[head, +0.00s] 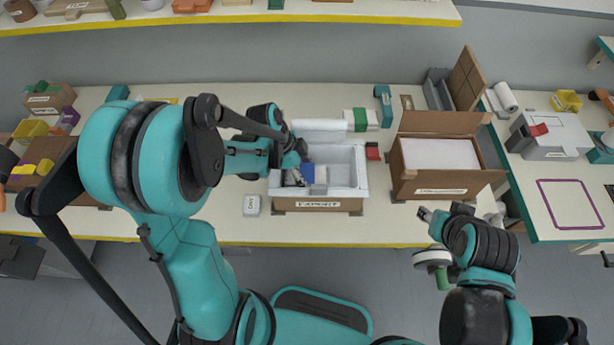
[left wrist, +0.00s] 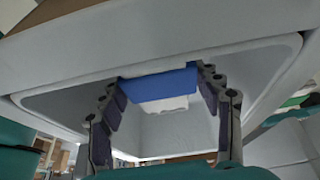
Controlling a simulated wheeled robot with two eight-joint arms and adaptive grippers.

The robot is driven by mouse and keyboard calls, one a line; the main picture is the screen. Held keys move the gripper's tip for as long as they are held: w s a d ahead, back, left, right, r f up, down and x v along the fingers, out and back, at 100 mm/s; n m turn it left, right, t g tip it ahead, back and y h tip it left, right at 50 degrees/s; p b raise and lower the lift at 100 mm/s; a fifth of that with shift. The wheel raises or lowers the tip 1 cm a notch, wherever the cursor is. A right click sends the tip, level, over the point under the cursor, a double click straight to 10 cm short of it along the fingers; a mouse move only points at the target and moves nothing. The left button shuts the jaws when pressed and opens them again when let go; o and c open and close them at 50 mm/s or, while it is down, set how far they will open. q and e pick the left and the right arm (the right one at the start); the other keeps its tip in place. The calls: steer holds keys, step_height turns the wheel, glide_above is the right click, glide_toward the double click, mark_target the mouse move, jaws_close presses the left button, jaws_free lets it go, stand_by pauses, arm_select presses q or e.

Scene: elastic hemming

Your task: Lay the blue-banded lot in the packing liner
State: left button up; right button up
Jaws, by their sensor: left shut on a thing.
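The blue-banded lot (head: 308,173) is a white bundle with a blue band, inside the white packing liner (head: 349,163) of a cardboard box toward its left side. My left gripper (head: 297,176) reaches into the liner from the left and is shut on this lot. In the left wrist view the blue band (left wrist: 158,84) lies between the two dark fingers (left wrist: 160,92), with the liner's walls (left wrist: 255,72) around. Whether the lot touches the liner floor cannot be told. My right gripper (head: 425,214) is in front of the table edge, away from the liner; its fingers are too small to read.
A green-banded white bundle (head: 361,120) and a white roll (head: 318,126) lie behind the liner. An open cardboard box (head: 436,186) with white filling stands to its right. A small red item (head: 372,151) sits between them. A small white labelled block (head: 251,205) lies left.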

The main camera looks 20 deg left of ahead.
arm_select(q)
steer(key=shift+f, duration=0.3)
steer(key=o, duration=1)
steer(key=shift+c, duration=0.2)
steer(key=shift+r, duration=0.3)
steer(key=p+v, duration=0.4)
steer(key=v, duration=0.8)
steer(key=s+r+n+t+y, duration=0.2)
steer(key=s+r+n+t, duration=0.1)
steer(key=n, duration=0.4)
steer(key=s+d+r+n+t+y, duration=0.1)
steer(key=s+r+n+t+y, duration=0.1)
steer(key=s+n, duration=0.3)
steer(key=n+t, duration=0.1)
steer(key=n, duration=0.1)
steer(key=shift+s+r+n, duration=0.35)
steer(key=shift+r+n, duration=0.05)
steer(key=shift+d, duration=0.15)
